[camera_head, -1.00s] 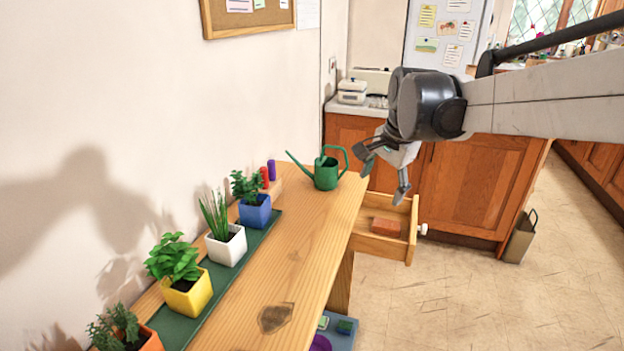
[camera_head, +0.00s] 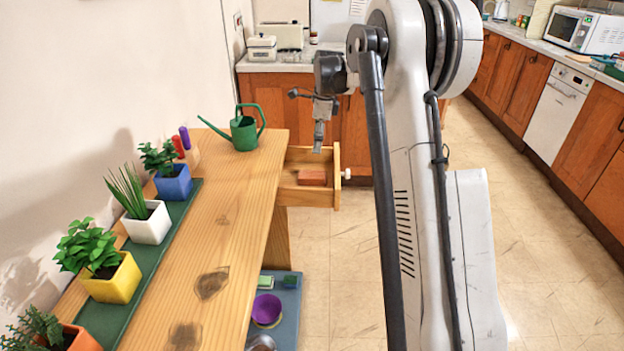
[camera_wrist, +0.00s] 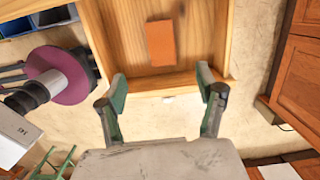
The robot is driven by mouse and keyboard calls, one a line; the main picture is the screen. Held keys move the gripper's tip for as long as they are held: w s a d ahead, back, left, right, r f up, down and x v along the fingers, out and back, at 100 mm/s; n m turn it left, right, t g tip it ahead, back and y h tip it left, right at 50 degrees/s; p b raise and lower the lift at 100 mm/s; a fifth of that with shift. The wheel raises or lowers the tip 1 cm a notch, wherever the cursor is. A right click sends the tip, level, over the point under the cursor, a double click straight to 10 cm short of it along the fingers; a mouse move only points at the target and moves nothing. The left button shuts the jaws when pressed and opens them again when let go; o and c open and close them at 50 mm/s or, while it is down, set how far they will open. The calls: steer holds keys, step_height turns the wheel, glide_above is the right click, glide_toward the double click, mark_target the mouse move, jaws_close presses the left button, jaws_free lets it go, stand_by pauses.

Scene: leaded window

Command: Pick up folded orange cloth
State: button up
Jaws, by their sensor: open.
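The folded orange cloth (camera_head: 311,177) lies flat inside an open wooden drawer (camera_head: 336,165) at the far end of the wooden bench. In the wrist view the cloth (camera_wrist: 160,43) is an orange rectangle on the bottom of the drawer (camera_wrist: 183,82), towards the top of the picture. My gripper (camera_head: 318,140) is above the drawer, apart from the cloth. In the wrist view my gripper (camera_wrist: 163,92) is open and empty, with its two green-padded fingers spread on either side below the cloth, near the drawer's front panel.
A green watering can (camera_head: 243,131) stands on the bench (camera_head: 225,220) left of the drawer. Potted plants (camera_head: 148,222) line the wall. A low blue shelf with a purple pot (camera_head: 267,310) is under the bench. Wooden cabinets (camera_head: 276,95) stand behind. Floor to the right is clear.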

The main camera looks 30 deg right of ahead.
mark_target(313, 174)
steer(key=f, duration=0.4)
steer(key=f+b, duration=0.1)
steer(key=f, duration=0.4)
steer(key=w+a+f+b, duration=0.1)
steer(key=f, duration=0.4)
steer(key=shift+a, duration=0.1)
steer(key=c, duration=1.2)
step_height(313, 174, up, 10)
steer(key=shift+p, duration=0.65)
steer(key=shift+c, duration=0.2)
